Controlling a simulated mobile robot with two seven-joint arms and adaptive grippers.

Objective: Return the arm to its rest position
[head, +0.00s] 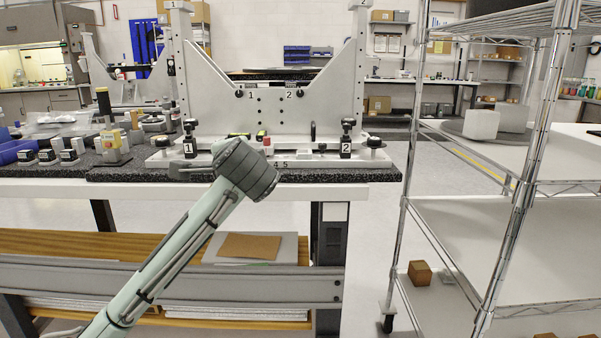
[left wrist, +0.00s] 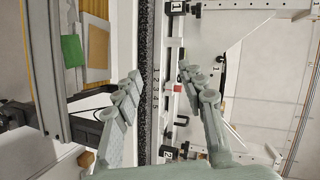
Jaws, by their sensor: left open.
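My left arm comes in from the bottom left of the head view, and its gripper (head: 188,170) is in front of the bench's front edge. In the left wrist view the gripper (left wrist: 160,82) has its two fingers spread wide with nothing held between them. The white mirror fixture (head: 277,112) stands upright on the bench behind the gripper, with knob clamps labelled 1 and 2. Its base (left wrist: 171,85), with printed numbers and a red part, shows between and beyond the fingers. Contact between gripper and fixture cannot be told. My right gripper is in neither view.
The bench top has a black speckled edge (head: 335,175). Small devices (head: 112,145) crowd its left end. A shelf under it holds a brown sheet (head: 250,246). A wire rack (head: 470,225) stands at the right, with floor (head: 375,235) between it and the bench.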

